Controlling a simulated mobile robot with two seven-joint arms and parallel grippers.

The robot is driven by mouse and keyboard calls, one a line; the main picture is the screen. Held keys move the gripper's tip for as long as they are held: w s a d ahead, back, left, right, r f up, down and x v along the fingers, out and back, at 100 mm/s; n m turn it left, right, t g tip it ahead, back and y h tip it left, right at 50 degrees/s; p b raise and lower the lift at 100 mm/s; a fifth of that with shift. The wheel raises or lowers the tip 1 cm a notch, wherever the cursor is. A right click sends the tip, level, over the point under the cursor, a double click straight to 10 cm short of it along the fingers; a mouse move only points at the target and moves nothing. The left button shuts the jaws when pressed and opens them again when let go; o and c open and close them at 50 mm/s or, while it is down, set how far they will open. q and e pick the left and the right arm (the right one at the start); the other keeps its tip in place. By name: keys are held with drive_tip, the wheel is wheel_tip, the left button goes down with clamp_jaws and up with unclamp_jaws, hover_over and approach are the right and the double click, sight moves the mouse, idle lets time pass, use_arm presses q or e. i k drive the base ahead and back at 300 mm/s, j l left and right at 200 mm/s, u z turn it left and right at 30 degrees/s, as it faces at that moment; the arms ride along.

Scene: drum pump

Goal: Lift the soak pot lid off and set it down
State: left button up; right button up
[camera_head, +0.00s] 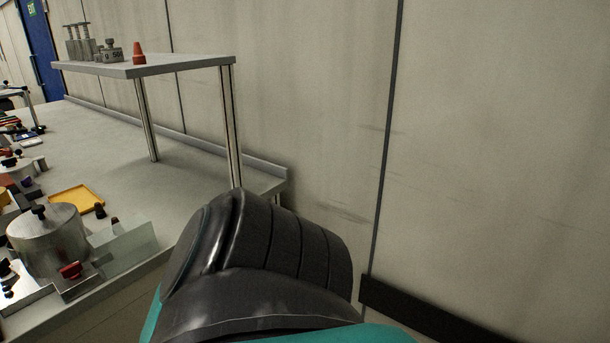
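A steel pot (50,249) stands at the lower left on the bench. Its flat metal lid (55,222) sits on top and carries a black knob (38,212); this looks like the soak pot. A smaller pale pot (17,171), also with a dark knob on top, stands behind it near the left edge. Neither of my grippers is in view. Only a black and teal part of my own arm shows in the bottom middle, well to the right of the steel pot.
A yellow tray (77,199) lies behind the steel pot. A clear panel (126,247) and a red knob (70,270) are close to its right and front. A raised shelf (180,62) on metal posts stands over the back. The bench top (135,185) behind the tray is bare.

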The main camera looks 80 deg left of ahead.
sight(43, 227)
drive_tip(key=u, duration=1.5)
